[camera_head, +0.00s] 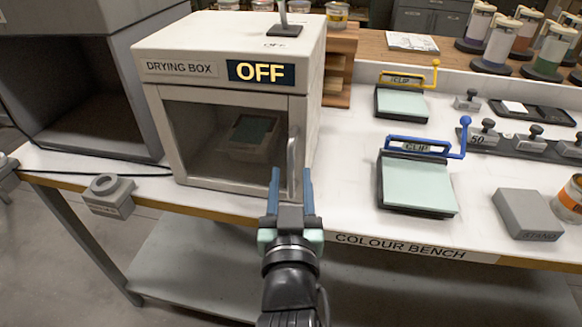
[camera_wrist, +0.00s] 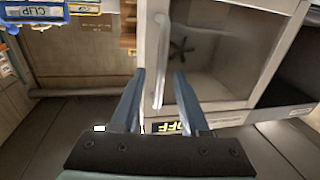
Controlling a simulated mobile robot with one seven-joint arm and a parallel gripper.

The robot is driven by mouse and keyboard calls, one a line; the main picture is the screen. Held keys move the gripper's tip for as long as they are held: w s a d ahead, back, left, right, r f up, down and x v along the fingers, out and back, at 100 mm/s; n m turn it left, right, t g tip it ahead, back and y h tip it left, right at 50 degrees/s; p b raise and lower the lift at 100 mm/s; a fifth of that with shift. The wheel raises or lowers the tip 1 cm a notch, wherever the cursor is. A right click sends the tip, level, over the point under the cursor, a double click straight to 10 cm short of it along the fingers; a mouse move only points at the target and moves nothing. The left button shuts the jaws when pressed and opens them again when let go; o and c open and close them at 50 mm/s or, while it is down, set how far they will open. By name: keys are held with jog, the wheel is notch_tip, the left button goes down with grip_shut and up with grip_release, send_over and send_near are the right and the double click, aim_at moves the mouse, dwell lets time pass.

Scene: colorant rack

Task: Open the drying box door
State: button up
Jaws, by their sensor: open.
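The drying box (camera_head: 163,68) is a white cabinet with a dark "OFF" display (camera_head: 261,73). Its windowed door (camera_head: 183,190) looks shut in the head view. The door's upright pale handle (camera_head: 291,160) is on the right side, and it also shows in the wrist view (camera_wrist: 159,88). My gripper (camera_head: 290,173) is open in front of the handle. In the wrist view my gripper (camera_wrist: 160,73) has its two blue fingers on either side of the handle, with gaps visible. I cannot tell how deep the handle sits between them.
Through the window a tray (camera_head: 250,148) with a dark green panel shows. A grey open-fronted box (camera_head: 75,100) stands left. Two clip boards, one yellow-handled (camera_head: 403,104) and one blue-handled (camera_head: 418,185), lie right on the white bench. A grey stand block (camera_head: 527,213) is farther right.

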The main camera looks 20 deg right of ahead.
jog(key=shift+x, duration=1.25)
jog(key=shift+c, duration=0.3)
grip_shut()
